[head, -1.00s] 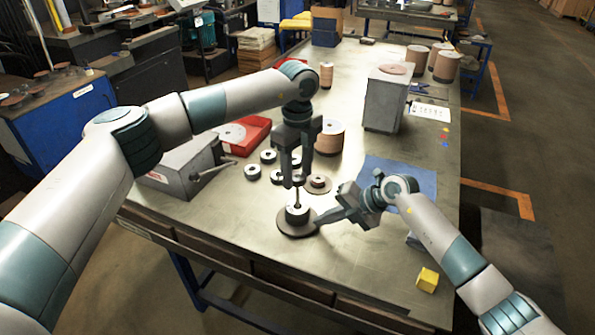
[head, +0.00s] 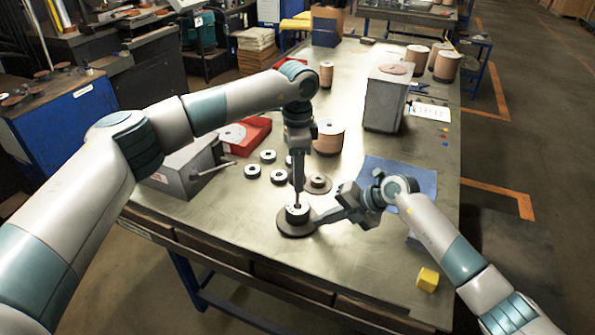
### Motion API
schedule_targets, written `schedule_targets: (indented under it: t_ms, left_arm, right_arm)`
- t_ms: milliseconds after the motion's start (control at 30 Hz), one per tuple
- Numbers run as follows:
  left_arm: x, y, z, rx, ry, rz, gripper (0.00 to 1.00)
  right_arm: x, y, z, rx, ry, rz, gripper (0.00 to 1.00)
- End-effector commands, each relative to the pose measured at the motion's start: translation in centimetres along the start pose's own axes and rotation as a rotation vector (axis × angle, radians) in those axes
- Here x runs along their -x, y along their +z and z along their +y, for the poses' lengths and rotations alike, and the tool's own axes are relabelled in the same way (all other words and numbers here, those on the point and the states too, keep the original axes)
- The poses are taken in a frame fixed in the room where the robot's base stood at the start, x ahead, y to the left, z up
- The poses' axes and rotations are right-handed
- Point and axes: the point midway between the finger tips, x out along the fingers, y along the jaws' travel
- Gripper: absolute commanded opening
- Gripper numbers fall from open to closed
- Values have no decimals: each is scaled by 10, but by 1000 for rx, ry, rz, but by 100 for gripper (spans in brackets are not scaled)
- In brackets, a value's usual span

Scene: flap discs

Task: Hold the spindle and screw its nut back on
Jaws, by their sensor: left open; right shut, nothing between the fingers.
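The spindle (head: 297,213) stands upright on a wide brown disc (head: 290,232) near the table's front edge. It has a pale hub with a dark top. My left gripper (head: 298,197) points straight down right above the spindle's top. It is open and seen edge-on, with its fingers hiding the spindle's tip. My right gripper (head: 319,220) reaches in from the right, shut and empty, its tips low beside the hub. I cannot tell if it touches the hub or the disc. I cannot make out the nut apart from the spindle's dark top.
Several black-and-white rings (head: 252,171) lie behind and left of the spindle. A small brown disc (head: 319,184) lies close behind. A grey box (head: 186,168) with a lever, a red tray (head: 245,135), a blue mat (head: 402,178) and a yellow block (head: 427,280) surround the area. The front right is mostly clear.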

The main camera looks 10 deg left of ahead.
Motion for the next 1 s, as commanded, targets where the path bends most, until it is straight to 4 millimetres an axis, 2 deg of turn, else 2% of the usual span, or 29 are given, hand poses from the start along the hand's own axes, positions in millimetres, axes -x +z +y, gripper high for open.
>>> schedule_targets:
  t_ms: [500,533,633,667,867,1000]
  left_arm:
    - [2,0,0,-3,0,0,47]
    - [2,0,0,-3,0,0,44]
    - [2,0,0,-4,0,0,21]
    - [2,0,0,-4,-1,0,17]
    - [2,0,0,-18,-1,0,17]
    - [2,0,-1,-98,-1,0,17]
  right_arm:
    - [-1,0,-2,-1,-3,1,0]
    - [-1,0,-2,-1,-3,1,0]
    - [-1,0,-2,-1,-3,1,0]
    - [-1,0,-2,-1,-3,1,0]
    - [-1,0,-2,-1,-3,1,0]
    - [-1,0,-2,-1,-3,1,0]
